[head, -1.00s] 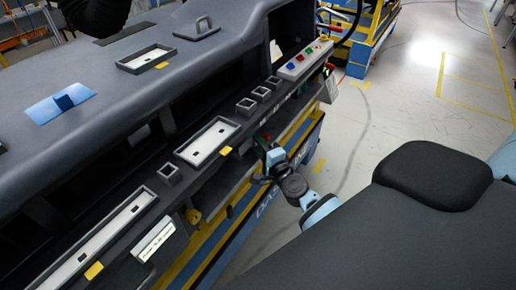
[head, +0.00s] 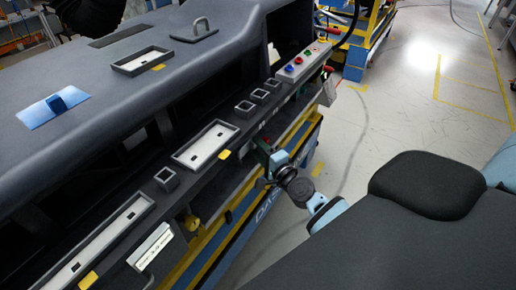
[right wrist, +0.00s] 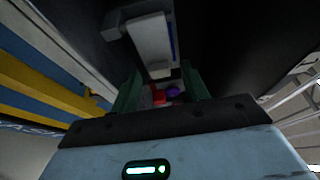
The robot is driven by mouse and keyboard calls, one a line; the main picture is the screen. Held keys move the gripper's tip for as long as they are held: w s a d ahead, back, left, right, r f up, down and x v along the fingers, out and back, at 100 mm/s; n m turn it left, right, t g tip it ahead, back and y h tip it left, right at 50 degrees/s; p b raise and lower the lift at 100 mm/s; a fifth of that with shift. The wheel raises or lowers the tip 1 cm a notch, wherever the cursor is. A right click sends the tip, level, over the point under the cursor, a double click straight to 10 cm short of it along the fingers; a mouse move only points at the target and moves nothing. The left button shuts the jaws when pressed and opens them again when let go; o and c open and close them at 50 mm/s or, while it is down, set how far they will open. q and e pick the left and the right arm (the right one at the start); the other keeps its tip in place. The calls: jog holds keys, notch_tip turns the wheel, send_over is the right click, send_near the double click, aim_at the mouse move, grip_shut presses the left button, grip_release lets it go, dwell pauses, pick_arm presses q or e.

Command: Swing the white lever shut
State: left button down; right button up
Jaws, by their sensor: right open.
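A white bar (right wrist: 150,45), which looks like the lever, shows in the right wrist view on a dark bracket, ahead of the fingers and towards the top. In the head view I cannot make it out for certain. My right gripper (right wrist: 160,92) is open, with a dark green finger on each side and nothing visibly held between them. The bar appears apart from the fingers. In the head view the right gripper (head: 264,158) is at the dashboard's front lower edge, partly lost in shadow. My left gripper is not in view.
The grey dashboard (head: 215,50) fills the left, with a button panel (head: 300,62), shallow trays (head: 206,144) and a white labelled block (head: 150,247). A blue and yellow cart (head: 265,205) is below. Open floor (head: 405,115) lies to the right.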

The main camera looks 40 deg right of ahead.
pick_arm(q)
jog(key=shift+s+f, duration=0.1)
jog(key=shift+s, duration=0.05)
pick_arm(e)
jog(key=s, duration=0.7)
jog(key=shift+d, duration=0.1)
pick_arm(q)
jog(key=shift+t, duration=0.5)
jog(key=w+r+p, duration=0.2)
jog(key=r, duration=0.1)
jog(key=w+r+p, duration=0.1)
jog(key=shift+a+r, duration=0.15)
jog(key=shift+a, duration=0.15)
pick_arm(e)
jog(key=s+a+f+n+g, duration=0.3)
jog(key=s+a+f+n, duration=0.1)
jog(key=s, duration=0.6)
jog(key=s+a+f+n+g+y, duration=0.1)
jog(key=s+a+f+n+g, duration=0.2)
jog(key=s+n, duration=0.6)
jog(key=s+a+f+n+g, duration=0.3)
jog(key=s+a+f+n, duration=0.3)
jog(key=s, duration=0.5)
notch_tip(320, 180, down, 2)
jog(key=shift+s+a+f+n+y, duration=0.3)
jog(key=shift+a+n, duration=0.1)
jog(key=shift+a, duration=0.3)
